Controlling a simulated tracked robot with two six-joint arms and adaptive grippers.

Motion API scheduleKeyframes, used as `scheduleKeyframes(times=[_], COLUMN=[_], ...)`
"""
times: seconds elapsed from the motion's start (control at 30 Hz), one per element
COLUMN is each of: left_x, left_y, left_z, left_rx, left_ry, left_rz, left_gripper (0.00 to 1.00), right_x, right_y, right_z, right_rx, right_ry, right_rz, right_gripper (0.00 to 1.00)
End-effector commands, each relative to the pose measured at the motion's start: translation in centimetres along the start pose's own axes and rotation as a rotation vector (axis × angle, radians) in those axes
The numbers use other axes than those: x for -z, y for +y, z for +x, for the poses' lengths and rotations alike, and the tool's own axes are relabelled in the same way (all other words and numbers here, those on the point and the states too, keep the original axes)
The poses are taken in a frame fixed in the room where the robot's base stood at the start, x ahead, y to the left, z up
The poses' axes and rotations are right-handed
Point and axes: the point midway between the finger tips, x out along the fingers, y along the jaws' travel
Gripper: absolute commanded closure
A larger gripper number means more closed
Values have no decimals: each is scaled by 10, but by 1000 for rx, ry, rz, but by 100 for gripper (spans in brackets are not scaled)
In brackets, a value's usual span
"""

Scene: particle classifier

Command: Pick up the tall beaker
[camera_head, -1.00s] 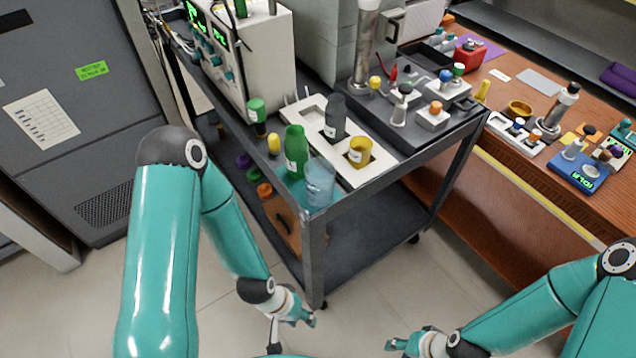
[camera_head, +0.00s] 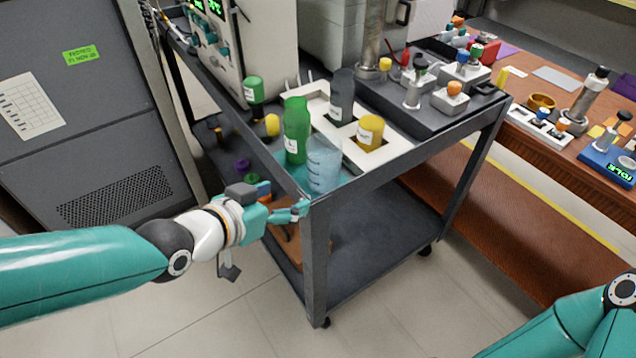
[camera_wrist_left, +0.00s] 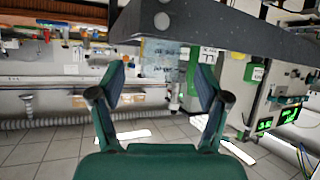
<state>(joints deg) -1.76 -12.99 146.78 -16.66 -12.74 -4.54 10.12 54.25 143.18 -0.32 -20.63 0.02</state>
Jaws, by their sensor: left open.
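The tall beaker (camera_head: 323,165) is clear, bluish and graduated, and stands upright at the cart's near corner, right behind the rim. My left gripper (camera_head: 290,212) is just outside that corner, lower than the beaker's top and to its left, apart from it. In the left wrist view my left gripper (camera_wrist_left: 160,88) is open and empty. A pale, translucent shape with marks, apparently the beaker (camera_wrist_left: 163,57), shows ahead between and above the fingertips, below a dark bar. My right gripper is out of view; only part of its arm shows at the lower right.
A green bottle (camera_head: 296,130) stands right beside the beaker. A white rack (camera_head: 385,153) with a yellow cup (camera_head: 370,131) and a dark bottle (camera_head: 342,96) lies behind. The cart's rim and corner post (camera_head: 316,250) are close to my left gripper. The floor in front is clear.

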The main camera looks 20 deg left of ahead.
Motion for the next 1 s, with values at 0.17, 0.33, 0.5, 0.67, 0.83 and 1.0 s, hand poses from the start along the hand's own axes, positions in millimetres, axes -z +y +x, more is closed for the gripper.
scheduleKeyframes(times=[0.17,0.33,0.5,0.67,0.83,1.0], left_x=[13,18,19,19,22,24], left_y=[-2,-1,-2,-3,-4,-5], left_z=[-17,-8,15,42,72,88], left_rx=[18,16,21,21,21,22], left_ry=[73,79,80,81,84,86], left_rz=[50,56,57,57,57,57], left_gripper=[24,24,24,24,24,24], right_x=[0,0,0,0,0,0], right_y=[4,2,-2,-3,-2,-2], right_z=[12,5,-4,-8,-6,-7], right_rx=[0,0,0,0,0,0], right_ry=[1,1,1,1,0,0], right_rz=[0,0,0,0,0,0], right_gripper=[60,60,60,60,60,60])
